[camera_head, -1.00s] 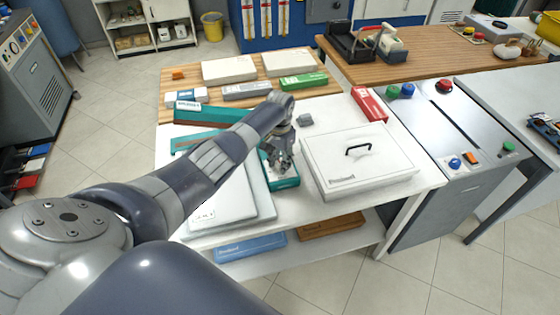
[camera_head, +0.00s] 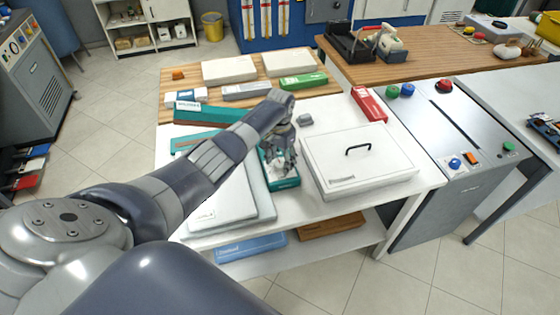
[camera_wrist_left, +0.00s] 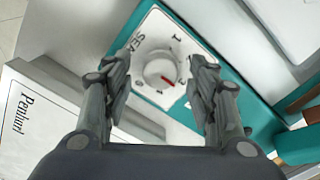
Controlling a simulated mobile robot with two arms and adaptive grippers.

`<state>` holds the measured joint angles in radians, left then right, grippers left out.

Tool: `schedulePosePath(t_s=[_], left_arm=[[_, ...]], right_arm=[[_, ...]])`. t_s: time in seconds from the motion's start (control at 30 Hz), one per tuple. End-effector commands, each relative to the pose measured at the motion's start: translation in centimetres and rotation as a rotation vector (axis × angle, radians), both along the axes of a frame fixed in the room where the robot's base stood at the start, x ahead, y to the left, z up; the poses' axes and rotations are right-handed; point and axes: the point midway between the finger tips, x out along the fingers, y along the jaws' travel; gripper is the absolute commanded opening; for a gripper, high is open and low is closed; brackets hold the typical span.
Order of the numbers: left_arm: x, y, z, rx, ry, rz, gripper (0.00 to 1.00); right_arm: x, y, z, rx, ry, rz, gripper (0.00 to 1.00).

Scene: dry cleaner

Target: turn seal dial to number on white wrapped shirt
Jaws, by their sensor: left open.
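The seal dial (camera_wrist_left: 160,68) is a round white knob with a red pointer mark, on a white panel with "SEAL" lettering and numbers around it. The panel sits on a teal device (camera_wrist_left: 215,45), seen in the head view on the white table (camera_head: 283,184). My left gripper (camera_head: 282,160) is over this device. In the left wrist view, its open fingers (camera_wrist_left: 160,75) stand on either side of the knob; contact cannot be told. I cannot clearly identify the white wrapped shirt or read its number. My right gripper is not in view.
A white lidded box (camera_head: 358,160) with a black handle stands just right of the device. Flat pale panels (camera_head: 228,200) lie to its left. A small grey block (camera_head: 305,120) lies behind. A red box (camera_head: 369,104) is at the table's back right.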

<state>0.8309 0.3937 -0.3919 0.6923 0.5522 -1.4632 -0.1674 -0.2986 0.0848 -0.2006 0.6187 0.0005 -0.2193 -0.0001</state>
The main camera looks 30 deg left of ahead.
Motion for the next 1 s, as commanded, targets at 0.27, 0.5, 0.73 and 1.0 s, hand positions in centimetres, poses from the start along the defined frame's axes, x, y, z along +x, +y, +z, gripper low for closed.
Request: schedulePosePath(t_s=[0.27, 0.5, 0.73, 1.0], left_arm=[[0.1, 0.1, 4.5, 0.001, -0.005, -0.001, 0.53], [0.0, 0.1, 9.2, 0.001, -0.002, 0.000, 0.53], [0.0, 0.1, 11.3, 0.001, 0.000, 0.001, 0.53], [-0.1, 0.1, 11.5, 0.000, 0.001, 0.001, 0.53]], right_arm=[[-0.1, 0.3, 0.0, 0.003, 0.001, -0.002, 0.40], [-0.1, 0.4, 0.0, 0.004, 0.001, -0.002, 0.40], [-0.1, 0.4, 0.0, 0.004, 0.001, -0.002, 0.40], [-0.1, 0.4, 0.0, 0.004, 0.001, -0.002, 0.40]])
